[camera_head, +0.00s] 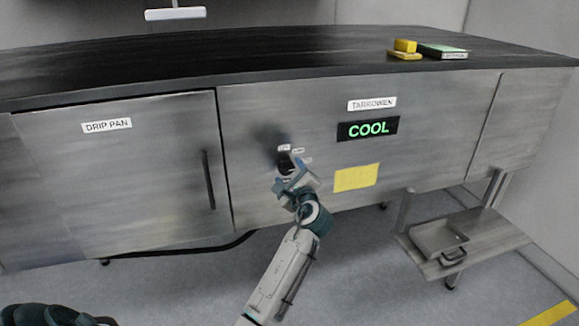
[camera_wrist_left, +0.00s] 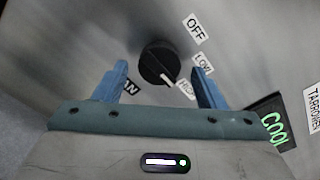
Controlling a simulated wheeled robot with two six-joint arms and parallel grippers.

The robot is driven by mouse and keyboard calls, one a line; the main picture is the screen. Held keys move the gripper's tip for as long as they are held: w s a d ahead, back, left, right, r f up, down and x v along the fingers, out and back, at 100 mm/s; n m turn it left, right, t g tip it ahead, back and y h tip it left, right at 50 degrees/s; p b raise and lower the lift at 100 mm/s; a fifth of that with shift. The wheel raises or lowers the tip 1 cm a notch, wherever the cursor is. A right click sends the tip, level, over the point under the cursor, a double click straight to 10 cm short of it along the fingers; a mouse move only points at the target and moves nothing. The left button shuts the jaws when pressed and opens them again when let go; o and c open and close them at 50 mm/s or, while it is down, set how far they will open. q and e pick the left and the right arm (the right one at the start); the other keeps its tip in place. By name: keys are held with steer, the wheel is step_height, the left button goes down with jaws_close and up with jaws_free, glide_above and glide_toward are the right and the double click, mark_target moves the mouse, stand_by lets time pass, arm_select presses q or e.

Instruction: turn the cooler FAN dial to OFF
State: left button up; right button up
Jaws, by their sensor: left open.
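The FAN dial is a round black knob (camera_wrist_left: 158,64) on the grey cooler front. In the head view the dial (camera_head: 285,163) is partly covered by my left gripper (camera_head: 289,176). In the left wrist view its white pointer mark is at the lower right, towards the HIGH label (camera_wrist_left: 187,90). The LOW label (camera_wrist_left: 203,63) and the OFF label (camera_wrist_left: 194,28) sit further up around its right side. The FAN label (camera_wrist_left: 130,87) is partly hidden by a finger. My left gripper is open, its blue fingers on either side of the dial; I cannot tell whether they touch it.
A green COOL display (camera_head: 368,129) and a yellow note (camera_head: 357,177) are right of the dial. The DRIP PAN door (camera_head: 110,180) with a vertical handle (camera_head: 208,180) is at the left. A low shelf (camera_head: 490,240) holds a metal pan (camera_head: 436,238). Yellow things (camera_head: 404,50) lie on the black countertop.

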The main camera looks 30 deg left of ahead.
arm_select(q)
steer(key=shift+w+a, duration=0.35)
steer(key=shift+a, duration=0.25)
steer(key=shift+d, duration=0.1)
steer(key=c, duration=1)
